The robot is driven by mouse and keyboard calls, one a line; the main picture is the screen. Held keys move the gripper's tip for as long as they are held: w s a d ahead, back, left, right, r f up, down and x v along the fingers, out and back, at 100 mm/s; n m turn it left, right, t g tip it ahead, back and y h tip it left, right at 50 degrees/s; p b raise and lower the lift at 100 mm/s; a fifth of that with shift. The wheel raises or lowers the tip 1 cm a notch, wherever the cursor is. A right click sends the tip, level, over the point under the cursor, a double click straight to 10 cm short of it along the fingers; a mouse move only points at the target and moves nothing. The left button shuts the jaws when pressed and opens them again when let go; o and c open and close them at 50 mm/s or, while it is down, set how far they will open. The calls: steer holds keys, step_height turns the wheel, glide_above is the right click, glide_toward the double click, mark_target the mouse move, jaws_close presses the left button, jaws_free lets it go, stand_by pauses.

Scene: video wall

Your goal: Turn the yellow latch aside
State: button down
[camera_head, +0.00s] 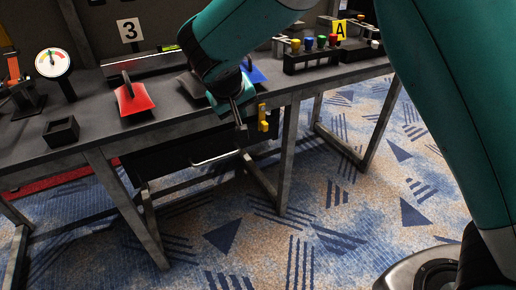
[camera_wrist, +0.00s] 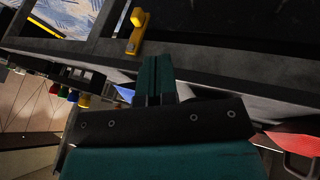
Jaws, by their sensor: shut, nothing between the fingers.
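The yellow latch (camera_head: 263,118) is mounted at the front of the table, by the right end of the dark drawer-like box under the tabletop. In the wrist view the yellow latch (camera_wrist: 137,32) shows at the upper left, on the grey frame, with a raised knob at one end. My gripper (camera_head: 240,122) is just left of the latch in the head view, pointing down, and looks apart from it. In the wrist view my gripper (camera_wrist: 157,62) is shut and empty, its fingertips a little below and right of the latch.
A red handled block (camera_head: 134,99) and a small black open box (camera_head: 61,131) stand on the table, left of my arm. A gauge (camera_head: 53,63) stands behind them. A rack with coloured knobs (camera_head: 310,60) is at the right. A silver handle bar (camera_head: 216,158) runs below the tabletop.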

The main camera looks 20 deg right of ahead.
mark_target(258, 129)
steer(key=shift+m+t+h, duration=0.3)
steer(key=shift+h, duration=0.3)
steer(key=f, duration=0.1)
steer(key=w+f+b, duration=0.1)
steer(key=f, duration=0.1)
steer(key=a+f, duration=0.1)
steer(key=shift+w+f, duration=0.2)
steer(key=shift+w, duration=0.2)
steer(key=shift+w+d+f+b, duration=0.65)
steer(key=shift+w+d+f, duration=0.3)
steer(key=shift+d+f, duration=0.4)
steer(key=shift+w+d+f+b, duration=0.7)
steer(key=shift+w+d+f, duration=0.25)
steer(key=shift+d+f, duration=0.3)
steer(key=shift+w+d+f+b, duration=0.65)
steer(key=shift+w+d+f, duration=0.3)
steer(key=shift+d+f, duration=0.4)
